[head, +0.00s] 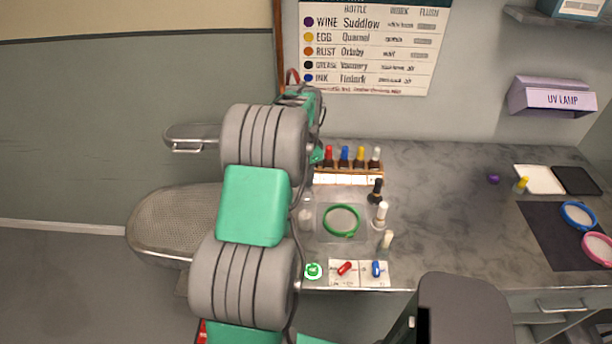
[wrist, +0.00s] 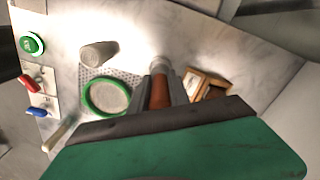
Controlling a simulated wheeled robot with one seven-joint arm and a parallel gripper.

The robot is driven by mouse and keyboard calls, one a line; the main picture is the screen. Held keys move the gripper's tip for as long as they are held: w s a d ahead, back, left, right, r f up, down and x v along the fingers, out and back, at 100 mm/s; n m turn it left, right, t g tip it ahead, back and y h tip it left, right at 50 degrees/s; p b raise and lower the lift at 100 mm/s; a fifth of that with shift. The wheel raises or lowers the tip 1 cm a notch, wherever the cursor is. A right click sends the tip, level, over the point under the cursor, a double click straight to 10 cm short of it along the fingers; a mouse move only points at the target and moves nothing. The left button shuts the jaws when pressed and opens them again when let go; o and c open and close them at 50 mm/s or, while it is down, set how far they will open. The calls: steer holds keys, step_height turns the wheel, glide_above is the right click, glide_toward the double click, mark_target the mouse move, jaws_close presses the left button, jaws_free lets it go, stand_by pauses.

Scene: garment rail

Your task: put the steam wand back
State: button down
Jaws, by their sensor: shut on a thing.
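The handle sits between the two grey fingers, over the grey worktop beside the green ring and the wooden rack. A bright glare around the pale end hides its detail, so I cannot tell whether it touches anything. In the head view my arm covers the fingers and the wand. No holder for the wand can be made out clearly.
A rack (head: 348,176) of capped bottles stands at the worktop's back. A green button (head: 313,271), red switch (head: 345,268) and blue switch (head: 377,268) line the front. The worktop's middle is free.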

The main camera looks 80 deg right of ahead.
steer(key=shift+f, duration=0.25)
steer(key=shift+f, duration=0.15)
steer(key=shift+f+b, duration=0.45)
steer(key=shift+b, duration=0.05)
stand_by(0.5)
steer(key=shift+f, duration=0.25)
steer(key=c, duration=0.8)
jaws_free()
steer(key=shift+c, duration=0.2)
